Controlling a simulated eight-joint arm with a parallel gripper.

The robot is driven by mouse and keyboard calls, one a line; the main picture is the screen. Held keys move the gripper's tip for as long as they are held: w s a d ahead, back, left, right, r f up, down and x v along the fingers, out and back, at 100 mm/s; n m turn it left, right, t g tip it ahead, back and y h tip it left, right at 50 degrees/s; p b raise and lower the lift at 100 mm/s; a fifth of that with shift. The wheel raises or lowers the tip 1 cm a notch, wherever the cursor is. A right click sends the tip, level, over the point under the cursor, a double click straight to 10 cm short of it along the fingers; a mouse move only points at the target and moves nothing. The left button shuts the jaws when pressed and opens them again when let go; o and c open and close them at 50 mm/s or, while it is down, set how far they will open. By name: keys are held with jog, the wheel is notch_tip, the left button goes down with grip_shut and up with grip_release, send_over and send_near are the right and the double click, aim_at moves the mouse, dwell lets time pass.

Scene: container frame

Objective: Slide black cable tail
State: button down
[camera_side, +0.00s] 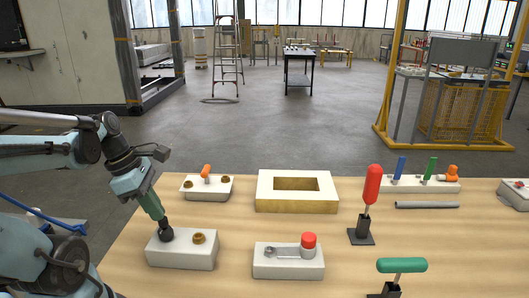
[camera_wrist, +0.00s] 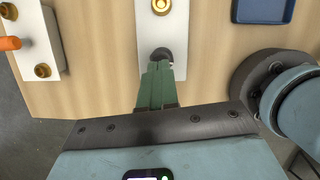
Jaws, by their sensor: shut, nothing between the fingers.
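A white block (camera_side: 182,254) stands at the front left of the wooden table. On its top are a round black piece (camera_side: 166,234) at the left and a brass knob (camera_side: 198,238) at the right. My gripper (camera_side: 161,218), with green fingers, comes down from the upper left, and its tips are at the black piece. In the wrist view, the shut green fingers (camera_wrist: 160,68) meet the black piece (camera_wrist: 163,54) at the end of the block (camera_wrist: 159,30). Whether they touch it or sit just above it I cannot tell. No separate cable shows clearly.
Behind is a white block with an orange lever (camera_side: 206,171). To the right are a hollow white frame (camera_side: 297,205), a block with a red button (camera_side: 309,240), a red upright handle (camera_side: 373,185) and a green handle (camera_side: 402,265). A blue tray (camera_wrist: 262,18) shows in the wrist view.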

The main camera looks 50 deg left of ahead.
jog(key=shift+f, duration=0.45)
jog(key=shift+s, duration=0.1)
jog(key=v, duration=1.4)
jog(key=w+d+f+m+t+y, duration=0.1)
jog(key=w+d+f+m, duration=0.3)
jog(key=m, duration=1)
jog(key=w+d+f+m+t+y, duration=0.1)
jog(key=w+d+f+m+t, duration=0.2)
jog(key=w+d+m, duration=0.6)
notch_tip(320, 180, down, 3)
jog(key=d+m, duration=0.1)
jog(key=m, duration=0.4)
jog(key=shift+w+d+r+m, duration=0.2)
jog(key=shift+w+m, duration=0.1)
jog(key=shift+m, duration=0.1)
